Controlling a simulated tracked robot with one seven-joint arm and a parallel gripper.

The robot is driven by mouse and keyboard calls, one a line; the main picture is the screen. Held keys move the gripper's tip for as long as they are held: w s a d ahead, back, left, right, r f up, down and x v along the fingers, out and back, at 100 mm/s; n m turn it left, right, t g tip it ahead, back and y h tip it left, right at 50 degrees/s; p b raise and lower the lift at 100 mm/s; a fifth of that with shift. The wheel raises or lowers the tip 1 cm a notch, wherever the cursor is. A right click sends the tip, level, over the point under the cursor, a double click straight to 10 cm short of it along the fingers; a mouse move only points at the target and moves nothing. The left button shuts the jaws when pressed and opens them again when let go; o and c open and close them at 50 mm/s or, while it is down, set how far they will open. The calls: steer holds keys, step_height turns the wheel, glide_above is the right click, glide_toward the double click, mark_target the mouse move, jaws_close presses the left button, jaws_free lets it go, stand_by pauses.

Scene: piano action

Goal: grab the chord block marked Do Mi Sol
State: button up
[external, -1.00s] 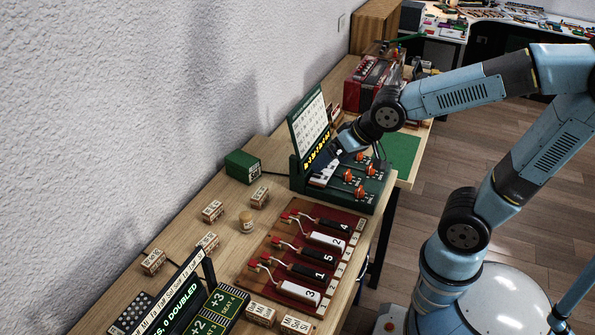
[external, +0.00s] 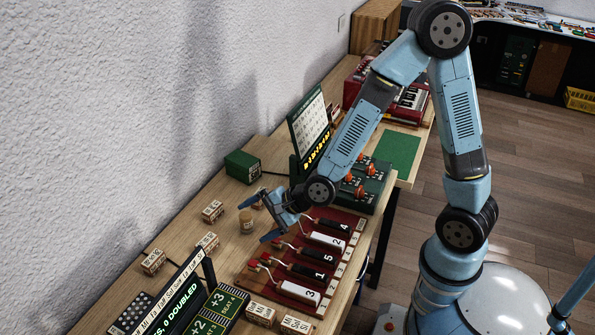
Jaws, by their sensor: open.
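Several small wooden blocks with dark lettering stand on the wooden table: one at the left (external: 153,262), one in the middle (external: 207,243), one farther back (external: 213,211), two at the front (external: 260,314) (external: 296,325). The lettering is too small for me to tell which is marked Do Mi Sol. My gripper (external: 254,221) is open and empty, its fingers spread above the table beside a small round wooden peg (external: 246,221). I cannot tell its exact height.
A red board with numbered black and white keys (external: 300,262) lies right of my gripper. A green console with orange knobs (external: 368,185) stands behind it. A green box (external: 242,167) is at the wall. A lit display (external: 172,300) and green tiles (external: 225,301) fill the front left.

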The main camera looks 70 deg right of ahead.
mark_target(208, 240)
steer(key=a+f+m, duration=0.1)
steer(key=m, duration=0.1)
steer(key=w+a+f+m+t, duration=0.1)
steer(key=m, duration=0.1)
steer(key=w+f+m, duration=0.1)
steer(key=m, duration=0.1)
steer(key=shift+a+f+m, duration=0.25)
steer(key=shift+a+m, duration=0.05)
steer(key=shift+a, duration=0.1)
steer(key=m, duration=0.2)
steer(key=m+t, duration=0.1)
steer(key=shift+w+a+f, duration=0.25)
steer(key=shift+a+f, duration=0.1)
steer(key=shift+f, duration=0.05)
steer(key=m, duration=0.3)
steer(key=m+t, duration=0.1)
steer(key=shift+w+f, duration=0.3)
steer(key=shift+m, duration=0.3)
steer(key=x, duration=0.8)
steer(key=shift+w, duration=0.35)
steer(key=shift+d+x, duration=0.2)
steer(key=shift+x, duration=2.4)
steer(key=shift+w+r, duration=0.15)
steer(key=c, duration=0.8)
steer(key=shift+r, duration=0.1)
steer(key=shift+c, duration=0.2)
